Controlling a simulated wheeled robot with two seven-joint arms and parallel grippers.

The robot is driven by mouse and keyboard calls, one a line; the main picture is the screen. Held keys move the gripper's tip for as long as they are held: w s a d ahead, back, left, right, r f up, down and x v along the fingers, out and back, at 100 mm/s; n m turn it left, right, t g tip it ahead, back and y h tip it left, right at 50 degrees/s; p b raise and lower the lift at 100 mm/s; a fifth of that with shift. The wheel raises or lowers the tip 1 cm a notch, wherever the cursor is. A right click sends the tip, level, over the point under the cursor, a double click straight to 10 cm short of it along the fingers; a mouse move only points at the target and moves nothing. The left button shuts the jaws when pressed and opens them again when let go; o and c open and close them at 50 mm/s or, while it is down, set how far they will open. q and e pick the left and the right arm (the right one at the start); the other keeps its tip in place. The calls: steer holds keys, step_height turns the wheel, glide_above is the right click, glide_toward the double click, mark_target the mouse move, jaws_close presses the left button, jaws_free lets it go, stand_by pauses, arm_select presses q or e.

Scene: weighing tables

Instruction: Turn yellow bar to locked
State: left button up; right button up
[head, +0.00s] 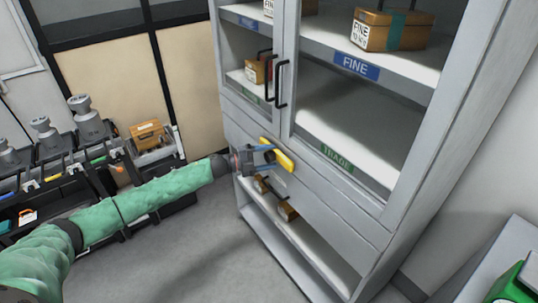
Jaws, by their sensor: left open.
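The yellow bar (286,160) is on the front of the grey cabinet (325,184), below the glass doors, and lies slanted, running down to the right. My left gripper (272,158) is at the bar's left side, with its blue-tipped fingers open. One finger overlaps the bar in the picture; I cannot tell whether it touches. No locked marking can be read near the bar. My right gripper is not in view.
Two dark door handles (281,84) stick out above the bar. A cart with metal weights (85,115) and a wooden box (147,134) stands at the left. A green device (515,287) is at the lower right. The floor (185,262) before the cabinet is clear.

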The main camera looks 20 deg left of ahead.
arm_select(q)
steer(key=shift+w+d, duration=0.15)
steer(key=shift+d, duration=0.05)
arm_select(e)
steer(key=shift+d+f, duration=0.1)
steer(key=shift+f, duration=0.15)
arm_select(q)
steer(key=c, duration=1.4)
steer(key=shift+o, duration=0.2)
